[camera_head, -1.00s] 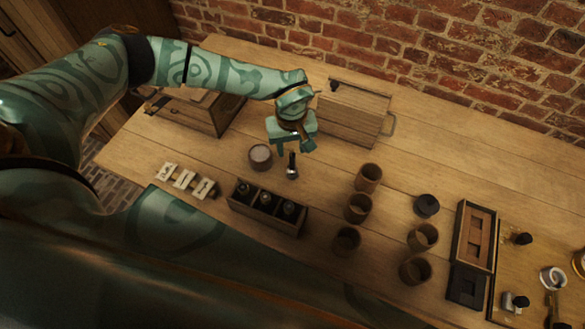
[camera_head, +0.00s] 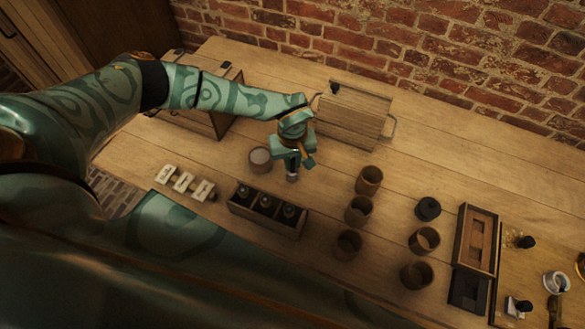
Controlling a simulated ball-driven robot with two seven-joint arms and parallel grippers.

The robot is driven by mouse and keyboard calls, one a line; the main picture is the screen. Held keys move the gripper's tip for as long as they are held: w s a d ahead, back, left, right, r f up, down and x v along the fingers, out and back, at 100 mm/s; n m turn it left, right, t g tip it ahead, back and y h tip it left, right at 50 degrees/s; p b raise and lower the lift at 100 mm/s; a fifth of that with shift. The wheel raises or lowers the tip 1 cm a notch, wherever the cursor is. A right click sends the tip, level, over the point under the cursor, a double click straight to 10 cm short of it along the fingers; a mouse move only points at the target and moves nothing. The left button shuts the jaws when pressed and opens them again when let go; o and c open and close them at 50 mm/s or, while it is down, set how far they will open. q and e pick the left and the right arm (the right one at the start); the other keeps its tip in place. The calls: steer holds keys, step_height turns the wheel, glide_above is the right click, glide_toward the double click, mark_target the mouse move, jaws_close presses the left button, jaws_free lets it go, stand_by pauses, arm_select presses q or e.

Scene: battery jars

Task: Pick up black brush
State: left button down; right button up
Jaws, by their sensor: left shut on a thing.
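My left gripper (camera_head: 292,166) has come down over the table behind the three-slot wooden rack. It is shut on the black brush (camera_head: 292,177), which stands upright. Only the brush's lower end, with a pale tip, shows below the fingers; the rest is hidden by the gripper. I cannot tell whether the tip touches the table. My right gripper is not in view.
A round pale-topped jar (camera_head: 261,158) stands just left of the gripper. The wooden rack (camera_head: 238,209) with dark bottles is in front. A wooden box (camera_head: 352,118) stands behind. Several brown cups (camera_head: 358,210) stand to the right, near a black lid (camera_head: 428,208).

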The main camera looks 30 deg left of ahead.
arm_select(q)
step_height(320, 180, up, 3)
steer(key=shift+w+f, duration=0.1)
steer(key=shift+f, duration=0.05)
steer(key=s+a+r+p, duration=0.2)
steer(key=s+a+r, duration=0.6)
steer(key=a+r, duration=0.2)
steer(key=shift+a+r, duration=0.15)
steer(key=shift+a, duration=0.75)
steer(key=shift+d, duration=0.1)
